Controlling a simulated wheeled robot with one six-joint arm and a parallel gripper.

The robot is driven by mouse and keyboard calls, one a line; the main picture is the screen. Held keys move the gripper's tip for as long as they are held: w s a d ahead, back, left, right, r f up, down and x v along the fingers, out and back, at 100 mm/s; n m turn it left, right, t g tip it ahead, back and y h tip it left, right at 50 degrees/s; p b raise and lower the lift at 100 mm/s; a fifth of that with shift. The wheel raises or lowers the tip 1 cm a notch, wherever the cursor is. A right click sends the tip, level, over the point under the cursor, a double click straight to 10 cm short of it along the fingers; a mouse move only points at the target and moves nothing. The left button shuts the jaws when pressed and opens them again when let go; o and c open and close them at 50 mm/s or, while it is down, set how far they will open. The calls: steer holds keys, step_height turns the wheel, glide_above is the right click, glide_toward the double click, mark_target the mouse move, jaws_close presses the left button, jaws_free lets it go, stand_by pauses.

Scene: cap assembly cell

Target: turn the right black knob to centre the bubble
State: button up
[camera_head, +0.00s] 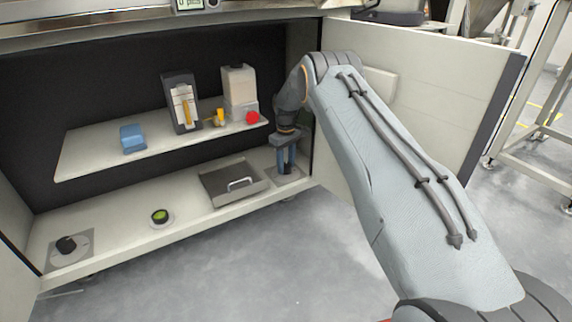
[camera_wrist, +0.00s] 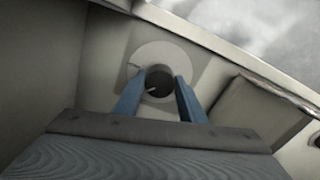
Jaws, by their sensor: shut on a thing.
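The right black knob (camera_wrist: 159,80) sits on a pale round plate (camera_wrist: 150,57) in the wrist view. My gripper (camera_wrist: 158,92) has its two blue fingers on either side of the knob and is shut on it. In the head view my gripper (camera_head: 286,168) points down at the right end of the cabinet floor and hides most of that knob. A round bubble level (camera_head: 160,216) with a green face lies on the cabinet floor. The bubble's exact place is too small to tell. The left black knob (camera_head: 66,244) stands on a plate at the far left.
A dark tray with a handle (camera_head: 232,183) lies left of my gripper. The shelf (camera_head: 90,160) above holds a blue block (camera_head: 132,138), a dark holder (camera_head: 180,100), a white container (camera_head: 240,88) and a red ball-shaped thing (camera_head: 253,117). An open door (camera_head: 440,110) stands to the right.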

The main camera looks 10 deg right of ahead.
mark_target(286, 165)
steer(key=shift+m, duration=0.5)
steer(key=o, duration=1)
steer(key=shift+o, duration=0.2)
step_height(286, 165, up, 8)
steer(key=p, duration=0.3)
steer(key=shift+p, duration=0.35)
steer(key=shift+f, duration=0.1)
